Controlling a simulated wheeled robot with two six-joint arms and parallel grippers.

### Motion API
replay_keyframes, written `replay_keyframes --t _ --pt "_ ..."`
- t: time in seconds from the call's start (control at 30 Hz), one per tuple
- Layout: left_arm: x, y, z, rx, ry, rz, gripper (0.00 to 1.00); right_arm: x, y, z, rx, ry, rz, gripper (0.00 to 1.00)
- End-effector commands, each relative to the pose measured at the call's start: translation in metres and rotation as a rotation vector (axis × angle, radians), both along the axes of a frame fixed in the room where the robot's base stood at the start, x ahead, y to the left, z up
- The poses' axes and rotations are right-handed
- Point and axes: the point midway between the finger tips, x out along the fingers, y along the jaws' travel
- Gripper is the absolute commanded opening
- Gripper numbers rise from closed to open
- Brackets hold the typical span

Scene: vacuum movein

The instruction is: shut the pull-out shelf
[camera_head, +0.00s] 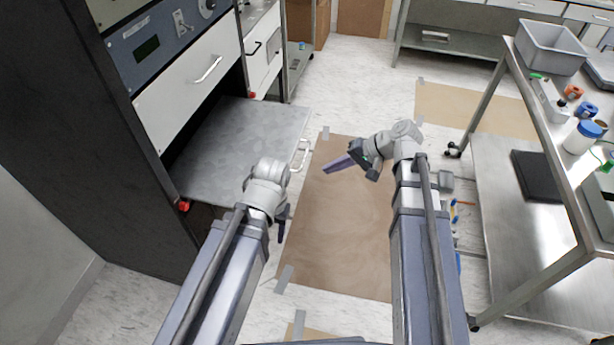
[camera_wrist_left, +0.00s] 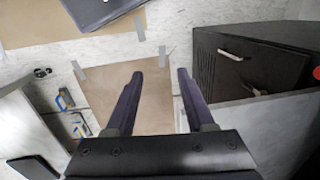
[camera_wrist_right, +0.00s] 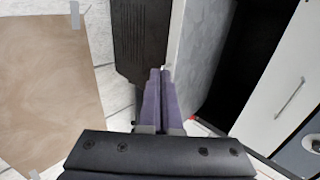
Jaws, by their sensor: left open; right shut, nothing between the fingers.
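The pull-out shelf (camera_head: 235,140) is a flat grey metal sheet, pulled out of the dark rack at left.
A white drawer front (camera_head: 190,90) is above the shelf in the rack (camera_head: 95,150). A steel table (camera_head: 545,110) with a grey bin (camera_head: 550,48) and bottles stands at right. Brown floor mats (camera_head: 340,230) lie between, with open floor around them.

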Motion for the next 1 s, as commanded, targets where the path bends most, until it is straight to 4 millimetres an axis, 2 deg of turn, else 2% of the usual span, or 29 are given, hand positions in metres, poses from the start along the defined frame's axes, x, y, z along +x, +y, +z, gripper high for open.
replay_keyframes --t 0.3,0.5,0.57,0.7,1.0 --pt "0.0 0.0 -0.047 0.0 0.0 -0.001 0.54 0.013 0.041 -0.048 -0.002 0.0 0.004 0.0" --pt "0.0 0.0 -0.072 0.0 0.0 -0.001 0.54 0.022 0.068 -0.073 -0.002 0.0 0.004 0.0" --pt "0.0 0.0 -0.065 0.0 0.0 -0.001 0.54 0.025 0.077 -0.066 -0.001 -0.001 0.005 0.0" --pt "0.0 0.0 -0.065 0.0 0.0 -0.001 0.54 0.03 0.093 -0.065 -0.002 0.0 0.004 0.0" --pt "0.0 0.0 -0.065 0.0 0.0 -0.001 0.54 0.034 0.105 -0.065 -0.002 0.001 0.001 0.0"
